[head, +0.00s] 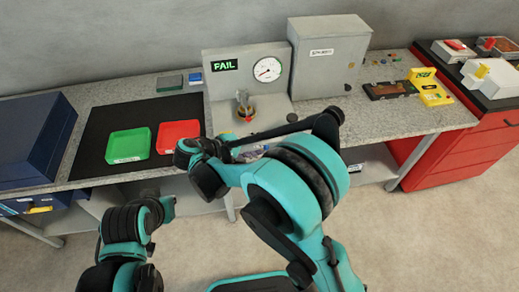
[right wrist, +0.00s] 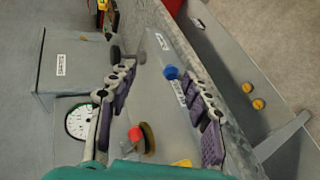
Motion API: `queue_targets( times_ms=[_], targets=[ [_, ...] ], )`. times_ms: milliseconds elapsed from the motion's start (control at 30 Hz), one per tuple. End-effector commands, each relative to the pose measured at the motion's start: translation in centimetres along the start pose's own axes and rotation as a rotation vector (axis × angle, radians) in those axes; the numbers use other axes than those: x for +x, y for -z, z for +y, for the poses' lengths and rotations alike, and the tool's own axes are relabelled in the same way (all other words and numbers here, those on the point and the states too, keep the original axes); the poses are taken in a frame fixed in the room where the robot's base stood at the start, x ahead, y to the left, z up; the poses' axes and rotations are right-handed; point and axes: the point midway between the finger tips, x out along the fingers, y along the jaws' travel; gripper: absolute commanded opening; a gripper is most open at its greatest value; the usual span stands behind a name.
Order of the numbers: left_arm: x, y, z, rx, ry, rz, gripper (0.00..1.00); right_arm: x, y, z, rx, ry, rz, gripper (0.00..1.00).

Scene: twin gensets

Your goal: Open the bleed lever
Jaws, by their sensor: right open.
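The test stand (head: 222,88) has a gauge (head: 267,69) and a display reading FAIL (head: 224,65). A fitting with an orange and yellow base (head: 246,112) stands on its plate. In the right wrist view a blue knob (right wrist: 171,72) sits by labels on the plate, and a red knob (right wrist: 135,133) sits beside a brass disc. I cannot tell which part is the bleed lever. My right gripper (right wrist: 158,105) is open and empty, its fingers apart over the plate; in the head view my arm partly hides it. My left gripper (head: 165,208) is low in front of the bench, its jaws unclear.
A grey labelled cabinet (head: 330,58) stands right of the gauge. A green tray (head: 129,145) and a red tray (head: 178,134) lie on a black mat left of the stand. A blue case (head: 32,140) is at far left. A red tool cabinet (head: 462,140) is at right.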

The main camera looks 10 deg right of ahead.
Motion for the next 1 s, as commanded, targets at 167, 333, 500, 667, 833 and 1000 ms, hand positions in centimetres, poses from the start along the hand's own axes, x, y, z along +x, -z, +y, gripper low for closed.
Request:
queue_targets(
  times_ms=[167,333,500,667,833,1000],
  targets=[
    [0.0,0.0,0.0,0.000,0.000,0.000,0.00,-1.8,-0.1,3.4,0.000,0.001,0.000,0.50],
    [0.0,0.0,0.0,0.000,0.000,0.000,0.00,-3.0,-0.1,5.6,0.000,0.001,0.000,0.50],
    [0.0,0.0,0.0,0.000,0.000,0.000,0.00,-3.5,-0.1,6.5,0.000,0.001,0.000,0.50],
    [0.0,0.0,0.0,0.000,0.000,0.000,0.00,-3.5,-0.1,6.6,0.000,0.001,0.000,0.50],
    [0.0,0.0,0.0,0.000,0.000,0.000,0.00,-3.5,-0.1,6.6,0.000,0.001,0.000,0.50],
    [0.0,0.0,0.0,0.000,0.000,0.000,0.00,-3.4,-0.2,6.6,0.000,0.005,0.000,0.50]
  ],
)
